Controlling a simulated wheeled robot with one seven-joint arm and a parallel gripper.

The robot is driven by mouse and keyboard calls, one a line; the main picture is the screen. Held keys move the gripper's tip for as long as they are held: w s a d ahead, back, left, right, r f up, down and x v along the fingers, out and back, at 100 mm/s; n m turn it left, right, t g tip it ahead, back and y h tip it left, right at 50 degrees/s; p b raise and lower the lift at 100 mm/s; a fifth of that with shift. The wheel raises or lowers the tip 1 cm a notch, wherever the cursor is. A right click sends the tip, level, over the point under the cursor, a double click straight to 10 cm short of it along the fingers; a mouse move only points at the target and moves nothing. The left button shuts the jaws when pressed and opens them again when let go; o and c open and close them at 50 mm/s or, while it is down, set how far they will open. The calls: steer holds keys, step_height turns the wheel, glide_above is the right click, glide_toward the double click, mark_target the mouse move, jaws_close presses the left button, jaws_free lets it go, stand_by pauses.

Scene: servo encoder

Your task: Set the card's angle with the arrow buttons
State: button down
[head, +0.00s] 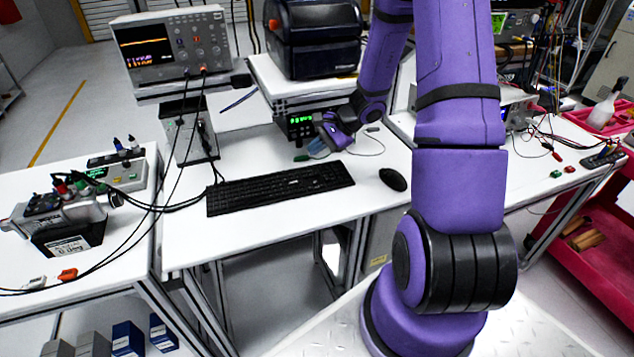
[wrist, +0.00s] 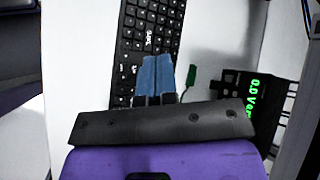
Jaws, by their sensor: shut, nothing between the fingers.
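A black device with a lit green readout (head: 300,122) stands at the back of the middle table, under a shelf. I cannot make out the arrow buttons. A small flat green piece (wrist: 189,80) lies right of the fingertips; I cannot tell if it is the card. My gripper (wrist: 157,76) has blue fingertips, shut together and empty. In the head view my gripper (head: 316,149) is low in front of the device, partly hidden by its wrist.
A black keyboard (head: 280,188) and a mouse (head: 393,179) lie in front of the device. An oscilloscope (head: 172,45) stands at the back left. Cables and a power supply (head: 70,222) crowd the left table. The white tabletop between keyboard and mouse is clear.

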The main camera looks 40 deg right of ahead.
mark_target(316, 183)
steer(key=shift+f, duration=4.4)
steer(key=shift+f, duration=0.1)
steer(key=shift+f, duration=0.3)
steer(key=shift+f, duration=0.35)
steer(key=shift+r, duration=0.8)
steer(key=shift+r, duration=2.5)
